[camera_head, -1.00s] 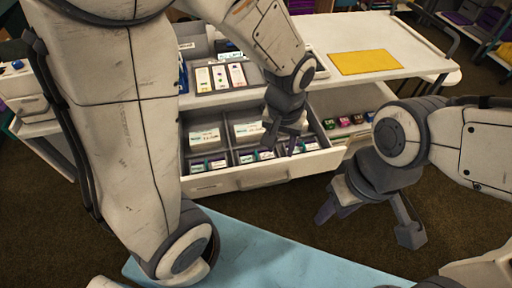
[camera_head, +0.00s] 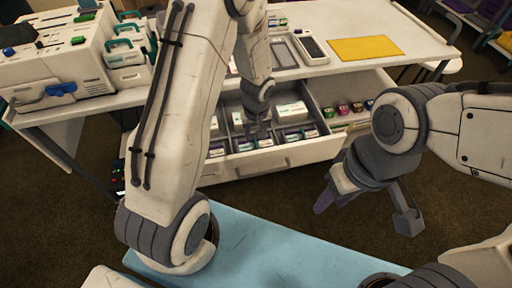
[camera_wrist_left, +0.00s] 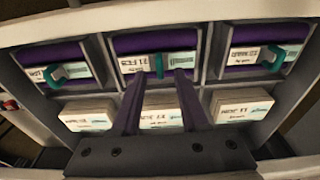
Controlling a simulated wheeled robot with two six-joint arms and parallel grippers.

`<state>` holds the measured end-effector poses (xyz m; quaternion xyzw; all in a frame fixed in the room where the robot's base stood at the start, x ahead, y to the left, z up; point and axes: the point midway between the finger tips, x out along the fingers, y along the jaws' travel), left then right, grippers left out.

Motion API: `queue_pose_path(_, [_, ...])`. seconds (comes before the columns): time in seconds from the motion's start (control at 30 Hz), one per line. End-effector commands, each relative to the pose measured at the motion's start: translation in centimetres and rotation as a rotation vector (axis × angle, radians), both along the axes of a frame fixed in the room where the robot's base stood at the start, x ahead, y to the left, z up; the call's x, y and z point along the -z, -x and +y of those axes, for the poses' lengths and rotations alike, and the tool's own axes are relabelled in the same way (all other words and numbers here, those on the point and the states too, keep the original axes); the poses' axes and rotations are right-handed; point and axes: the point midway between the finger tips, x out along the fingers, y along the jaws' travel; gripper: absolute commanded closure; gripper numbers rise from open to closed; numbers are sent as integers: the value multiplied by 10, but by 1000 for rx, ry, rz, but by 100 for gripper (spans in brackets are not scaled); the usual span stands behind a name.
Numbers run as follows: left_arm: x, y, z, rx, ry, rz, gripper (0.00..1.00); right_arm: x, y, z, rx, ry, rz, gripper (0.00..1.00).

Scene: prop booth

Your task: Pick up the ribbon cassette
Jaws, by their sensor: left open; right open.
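Purple ribbon cassettes with white labels and teal tabs lie in the front compartments of the open drawer (camera_head: 285,158). In the left wrist view there is a left one (camera_wrist_left: 42,74), a middle one (camera_wrist_left: 128,64) and a right one (camera_wrist_left: 282,32). My left gripper (camera_head: 258,132) is open over the drawer. In the left wrist view its two fingers (camera_wrist_left: 160,76) point at the middle cassette, with its teal tab between them. I cannot tell whether they touch it. My right gripper (camera_head: 365,210) is open and empty, to the right in front of the drawer.
White labelled stacks (camera_wrist_left: 86,116) fill the drawer's rear compartments, with dividers between. Small coloured items (camera_head: 350,108) sit to the right. The white table (camera_head: 385,30) above carries a yellow mat (camera_head: 365,48) and a machine (camera_head: 55,65) at left. A blue surface (camera_head: 265,250) lies in front.

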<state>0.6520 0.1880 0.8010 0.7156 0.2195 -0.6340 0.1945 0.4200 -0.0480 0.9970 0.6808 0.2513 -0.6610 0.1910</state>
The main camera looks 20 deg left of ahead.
Motion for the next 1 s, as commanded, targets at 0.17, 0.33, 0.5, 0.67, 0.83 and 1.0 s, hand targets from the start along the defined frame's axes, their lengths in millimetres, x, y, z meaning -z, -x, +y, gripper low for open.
queue_pose_path(0.17, [23, -2, 1, 0, 1, 1, 56, 6, 0, 0, 0, 0, 0, 56])
queue_pose_path(0.33, [25, -2, 1, 1, 0, 0, 56, 6, 0, 0, 0, 0, 0, 56])
queue_pose_path(0.5, [25, -2, 1, 1, 0, 0, 79, 6, 0, 0, 0, 0, 0, 56])
queue_pose_path(0.67, [25, -2, 1, 1, 0, 0, 100, 6, 0, 0, 0, 0, 0, 56])
queue_pose_path(0.83, [25, -2, 1, 1, 0, 0, 100, 6, 0, 0, 0, 0, 0, 56])
queue_pose_path(1.0, [25, -2, 1, 1, 0, 0, 100, 6, 0, 0, 0, 0, 0, 56])
